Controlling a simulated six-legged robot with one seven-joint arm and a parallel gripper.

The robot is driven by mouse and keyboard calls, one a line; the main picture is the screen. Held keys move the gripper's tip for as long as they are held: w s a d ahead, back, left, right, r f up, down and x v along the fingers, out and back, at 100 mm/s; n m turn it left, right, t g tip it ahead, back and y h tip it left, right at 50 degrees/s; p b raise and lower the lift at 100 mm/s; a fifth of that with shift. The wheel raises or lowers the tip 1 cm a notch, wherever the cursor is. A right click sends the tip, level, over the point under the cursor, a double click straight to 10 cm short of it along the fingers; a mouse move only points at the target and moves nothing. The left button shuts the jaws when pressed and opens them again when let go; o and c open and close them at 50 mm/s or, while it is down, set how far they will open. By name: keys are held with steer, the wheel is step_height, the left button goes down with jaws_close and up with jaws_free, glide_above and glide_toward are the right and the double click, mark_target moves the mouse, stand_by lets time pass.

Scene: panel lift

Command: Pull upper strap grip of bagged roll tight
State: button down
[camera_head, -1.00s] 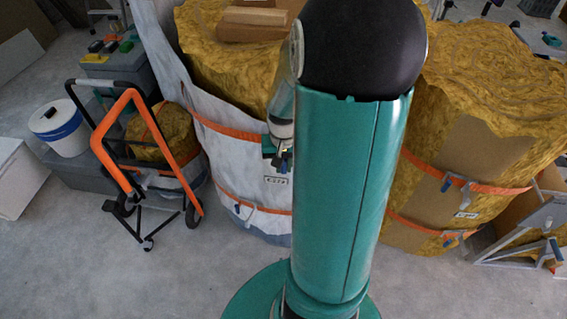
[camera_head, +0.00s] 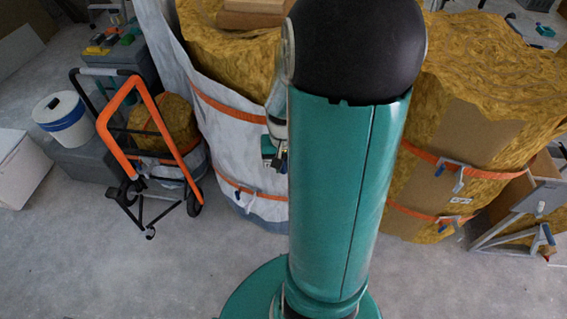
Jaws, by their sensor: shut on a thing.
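The bagged roll is a large yellow-brown insulation roll (camera_head: 222,52) in a pale grey bag (camera_head: 215,125), standing left of my arm. An orange upper strap (camera_head: 222,104) and an orange lower strap (camera_head: 232,184) run around the bag. My gripper (camera_head: 272,158) shows small and partly hidden at the left edge of my teal arm link, in front of the bag and below the upper strap. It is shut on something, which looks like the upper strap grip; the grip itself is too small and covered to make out.
An orange-and-black hand cart (camera_head: 132,120) stands left of the bag, by a white bucket (camera_head: 62,118) and a small roll (camera_head: 160,125). Another strapped roll (camera_head: 440,150) and a grey metal frame (camera_head: 525,215) stand right. The front floor is clear.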

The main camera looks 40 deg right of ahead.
steer(key=shift+s, duration=0.1)
steer(key=c, duration=1.4)
jaws_free()
steer(key=shift+a, duration=0.1)
steer(key=shift+c, duration=0.2)
steer(key=shift+o, duration=0.5)
step_height(320, 180, up, 14)
steer(key=shift+f, duration=0.15)
